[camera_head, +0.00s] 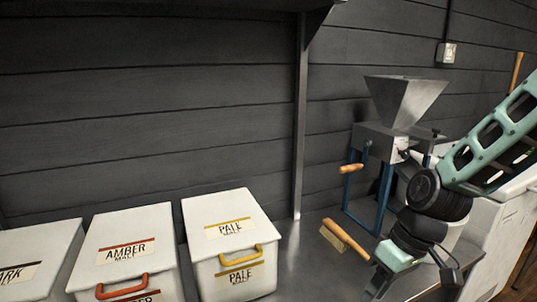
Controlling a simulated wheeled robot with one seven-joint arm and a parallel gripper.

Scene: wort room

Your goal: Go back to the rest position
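My arm reaches in from the right edge of the head view, with pale green links and black joints. My gripper (384,278) hangs low at the lower right, above or in front of the metal bench. Its fingers point down and are small and partly hidden, so I cannot tell whether they are open or shut. A wooden-handled brush (345,238) shows just left of my gripper; I cannot tell whether they touch.
A grain mill with a metal hopper (404,98), blue legs and wooden crank handle (351,168) stands behind my gripper. White bins labelled PALE (232,250), AMBER (125,260) and one ending "ARK" (38,262) stand left. A metal post (301,120) rises behind the bench (305,265).

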